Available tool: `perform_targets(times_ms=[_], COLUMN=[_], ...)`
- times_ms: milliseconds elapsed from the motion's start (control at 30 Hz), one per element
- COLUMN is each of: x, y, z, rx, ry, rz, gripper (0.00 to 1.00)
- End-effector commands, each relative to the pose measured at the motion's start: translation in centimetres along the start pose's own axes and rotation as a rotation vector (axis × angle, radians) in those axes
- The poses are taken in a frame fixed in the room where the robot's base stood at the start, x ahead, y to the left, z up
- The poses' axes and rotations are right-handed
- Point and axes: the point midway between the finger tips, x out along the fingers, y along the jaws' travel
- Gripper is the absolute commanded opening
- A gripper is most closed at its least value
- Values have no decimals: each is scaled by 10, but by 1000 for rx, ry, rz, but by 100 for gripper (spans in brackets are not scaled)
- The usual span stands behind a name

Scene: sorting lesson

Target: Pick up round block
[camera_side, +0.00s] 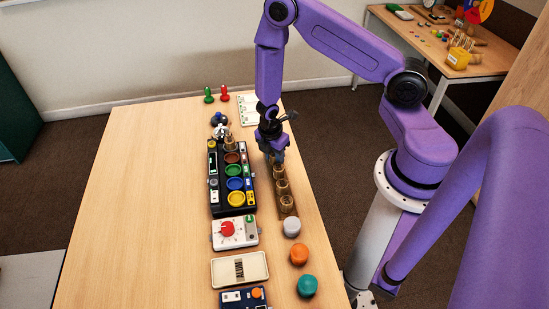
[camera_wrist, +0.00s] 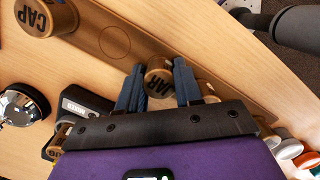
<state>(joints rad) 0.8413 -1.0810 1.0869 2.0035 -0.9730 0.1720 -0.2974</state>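A round wooden block marked JAR (camera_wrist: 158,82) sits between the two blue fingers of my gripper (camera_wrist: 159,84) in the wrist view. The fingers stand close on both sides of it; whether they press on it I cannot tell.
Left of the row is a black tray (camera_side: 218,205) with coloured round cups. Nearer are a white box with a red knob (camera_side: 228,229), a cream tray (camera_side: 240,255), and grey (camera_side: 292,226), orange (camera_side: 299,254) and teal (camera_side: 307,286) round pieces. The table's left side is clear.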

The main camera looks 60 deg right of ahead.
Motion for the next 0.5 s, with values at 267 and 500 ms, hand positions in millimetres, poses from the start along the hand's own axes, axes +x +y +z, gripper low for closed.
perform_targets(times_ms=[267, 500], x=[-1, -11], y=[0, 1], z=[0, 2], rx=[0, 1], ry=[0, 0], rz=[0, 1], gripper=[6, 6])
